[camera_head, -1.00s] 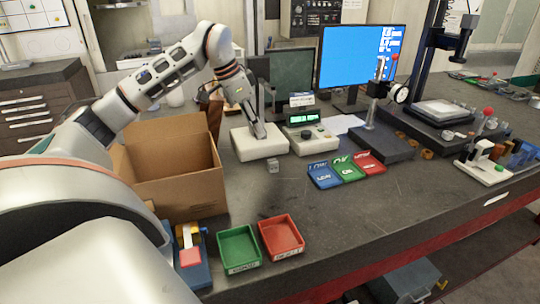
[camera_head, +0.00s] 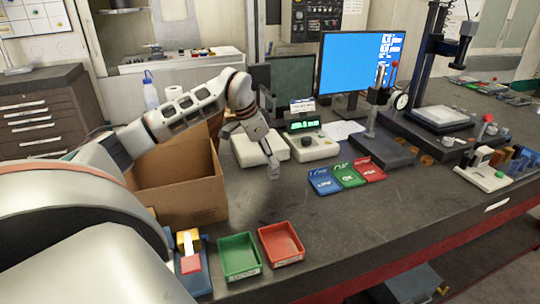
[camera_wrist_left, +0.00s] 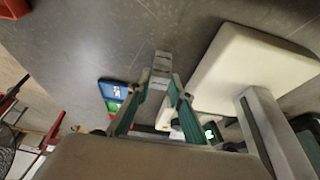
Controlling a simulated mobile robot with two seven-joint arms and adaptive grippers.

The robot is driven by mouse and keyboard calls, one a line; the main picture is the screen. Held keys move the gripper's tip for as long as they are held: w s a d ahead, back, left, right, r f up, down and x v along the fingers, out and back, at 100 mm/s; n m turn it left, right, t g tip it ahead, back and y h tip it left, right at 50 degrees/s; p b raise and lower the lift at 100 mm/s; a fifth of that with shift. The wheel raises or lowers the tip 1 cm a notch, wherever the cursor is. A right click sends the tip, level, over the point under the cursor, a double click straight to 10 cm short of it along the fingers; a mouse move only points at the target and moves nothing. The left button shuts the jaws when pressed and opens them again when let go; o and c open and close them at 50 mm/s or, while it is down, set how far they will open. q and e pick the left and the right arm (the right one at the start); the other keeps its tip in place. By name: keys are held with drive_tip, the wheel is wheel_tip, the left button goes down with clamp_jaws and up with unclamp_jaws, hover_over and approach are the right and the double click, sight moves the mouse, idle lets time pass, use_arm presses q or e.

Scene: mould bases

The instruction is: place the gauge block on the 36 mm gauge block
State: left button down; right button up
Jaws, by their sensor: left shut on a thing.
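My left gripper (camera_head: 272,171) points down over the dark table, in front of the white stand. It is shut on a small grey metal gauge block (camera_wrist_left: 160,70), which shows between the fingertips (camera_wrist_left: 158,80) in the left wrist view. Lines cross the grey metal there; I cannot tell whether it is one block or two together. In the head view the fingers mostly hide it. I cannot pick out a separate 36 mm gauge block. I cannot tell whether the held block touches the table. My right gripper is not in view.
A cardboard box (camera_head: 190,200) stands left of the gripper. Green (camera_head: 238,278) and red (camera_head: 302,258) trays lie in front. Blue, green and red sorting trays (camera_head: 346,187) lie right. A white stand (camera_head: 243,152) and a display unit (camera_head: 316,152) are behind.

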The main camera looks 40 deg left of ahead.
use_arm(q)
drive_tip(key=c, duration=1.8)
unclamp_jaws()
drive_tip(key=v, duration=1.2)
drive_tip(key=shift+s+a, duration=0.1)
drive_tip(key=shift+s, duration=0.05)
